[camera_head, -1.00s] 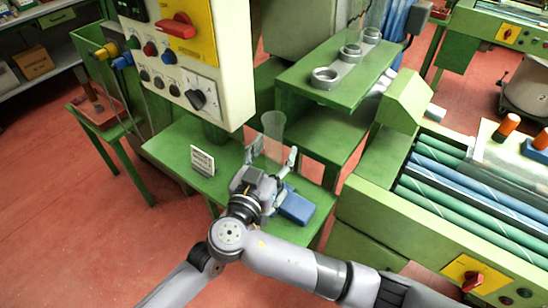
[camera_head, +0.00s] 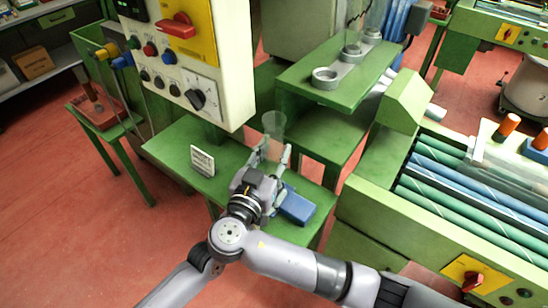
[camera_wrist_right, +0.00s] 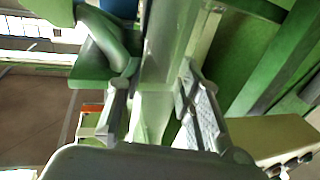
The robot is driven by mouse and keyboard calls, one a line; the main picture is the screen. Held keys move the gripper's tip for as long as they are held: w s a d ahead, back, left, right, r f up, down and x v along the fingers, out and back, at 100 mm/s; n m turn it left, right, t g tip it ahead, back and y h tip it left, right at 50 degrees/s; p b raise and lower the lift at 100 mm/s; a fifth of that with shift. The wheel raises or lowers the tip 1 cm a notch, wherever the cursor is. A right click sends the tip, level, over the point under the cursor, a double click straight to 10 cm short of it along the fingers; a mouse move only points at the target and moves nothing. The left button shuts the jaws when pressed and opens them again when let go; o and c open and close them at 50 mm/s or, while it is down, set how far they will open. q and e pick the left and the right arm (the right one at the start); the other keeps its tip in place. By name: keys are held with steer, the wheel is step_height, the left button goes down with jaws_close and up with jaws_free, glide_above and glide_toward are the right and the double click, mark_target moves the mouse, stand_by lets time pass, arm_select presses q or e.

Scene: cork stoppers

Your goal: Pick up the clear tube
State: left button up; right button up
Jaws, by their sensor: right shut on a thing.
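The clear tube (camera_head: 274,124) stands upright, its upper part showing above my right gripper (camera_head: 272,151) in the head view. The gripper's two fingers are shut on the tube's lower part, one on each side. In the right wrist view the see-through tube (camera_wrist_right: 168,40) runs up between the fingers of the right gripper (camera_wrist_right: 159,82). The tube's lower end is hidden behind the gripper in the head view. My left gripper is not in view.
A green bench (camera_head: 165,150) lies below, with a small white sign (camera_head: 202,161) left of the gripper and a blue box (camera_head: 297,206) to its right. A control panel (camera_head: 190,60) overhangs at left. A raised green shelf (camera_head: 325,95) with grey rings stands behind right.

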mark_target(273, 120)
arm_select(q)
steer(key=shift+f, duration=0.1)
arm_select(e)
step_height(273, 120, up, 10)
steer(key=shift+r, duration=0.1)
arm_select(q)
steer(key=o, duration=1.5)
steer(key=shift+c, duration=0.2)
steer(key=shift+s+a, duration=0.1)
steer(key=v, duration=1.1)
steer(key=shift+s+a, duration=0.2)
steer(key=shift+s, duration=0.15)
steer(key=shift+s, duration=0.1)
arm_select(e)
steer(key=shift+a+f, duration=0.1)
steer(key=shift+f, duration=0.1)
